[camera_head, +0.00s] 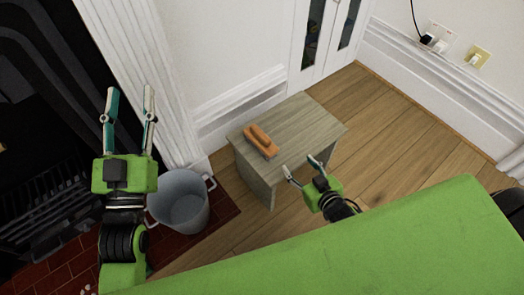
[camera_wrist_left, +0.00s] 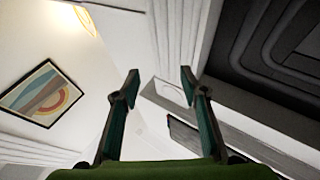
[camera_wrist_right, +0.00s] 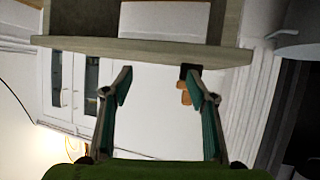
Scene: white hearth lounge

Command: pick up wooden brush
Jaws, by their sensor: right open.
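The wooden brush (camera_head: 261,138) is orange-brown and lies on top of a small grey-brown wooden table (camera_head: 305,117), near its left side. My right gripper (camera_head: 300,166) is open and empty, near the table's front right edge, apart from the brush. In the right wrist view, the brush (camera_wrist_right: 184,86) shows partly behind one finger of the right gripper (camera_wrist_right: 159,76), just past the table edge (camera_wrist_right: 140,48). My left gripper (camera_head: 130,92) is open and empty, far left of the table. The left wrist view shows its open fingers (camera_wrist_left: 160,78) against walls and ceiling.
A grey metal bucket (camera_head: 181,202) stands on red tiles left of the table. A dark fireplace (camera_head: 45,120) with a white surround (camera_head: 140,60) is at the left. Wooden floor (camera_head: 385,140) is free right of the table. Wall sockets (camera_head: 437,38) are at the upper right.

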